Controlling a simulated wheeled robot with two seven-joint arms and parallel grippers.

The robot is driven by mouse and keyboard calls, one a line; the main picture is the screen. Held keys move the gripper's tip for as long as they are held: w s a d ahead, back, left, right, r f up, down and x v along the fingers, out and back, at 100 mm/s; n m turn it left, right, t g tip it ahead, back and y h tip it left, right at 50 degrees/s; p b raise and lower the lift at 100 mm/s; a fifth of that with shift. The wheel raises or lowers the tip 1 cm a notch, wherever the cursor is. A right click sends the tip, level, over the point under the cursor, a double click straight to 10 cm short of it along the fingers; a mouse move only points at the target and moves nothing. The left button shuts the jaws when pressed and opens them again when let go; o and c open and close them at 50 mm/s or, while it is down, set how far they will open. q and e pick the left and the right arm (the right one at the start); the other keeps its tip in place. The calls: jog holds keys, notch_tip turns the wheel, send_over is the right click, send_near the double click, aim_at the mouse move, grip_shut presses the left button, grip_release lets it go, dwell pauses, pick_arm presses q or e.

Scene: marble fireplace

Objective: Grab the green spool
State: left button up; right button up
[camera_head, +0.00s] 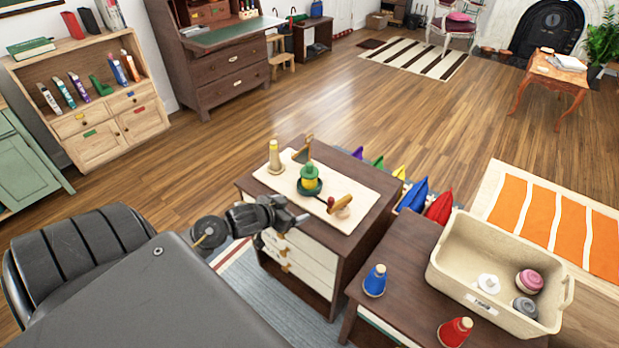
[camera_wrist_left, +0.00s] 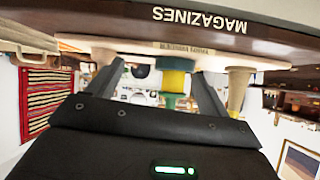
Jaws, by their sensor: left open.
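The green spool (camera_head: 310,174), with a yellow band, stands upright on a dark round base on a cream mat (camera_head: 360,190) on the brown cabinet. It also shows upside down in the left wrist view (camera_wrist_left: 174,80), ahead and between the fingers as seen there, apart from them. My left gripper (camera_head: 288,222) is open and empty at the cabinet's near edge, short of the spool. My right gripper is not in view.
A side table holds a blue spool (camera_head: 375,281), a red spool (camera_head: 455,331) and a beige bin (camera_head: 450,262). Cushions (camera_head: 415,193) lie behind the cabinet.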

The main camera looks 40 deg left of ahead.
pick_arm(q)
jog(key=t+h, duration=0.2)
send_near(313, 169)
jog(key=shift+x, duration=5.15)
jog(key=shift+s, duration=0.1)
jog(key=c, duration=1.2)
jog(key=shift+o, duration=0.2)
jog(key=shift+r, duration=0.1)
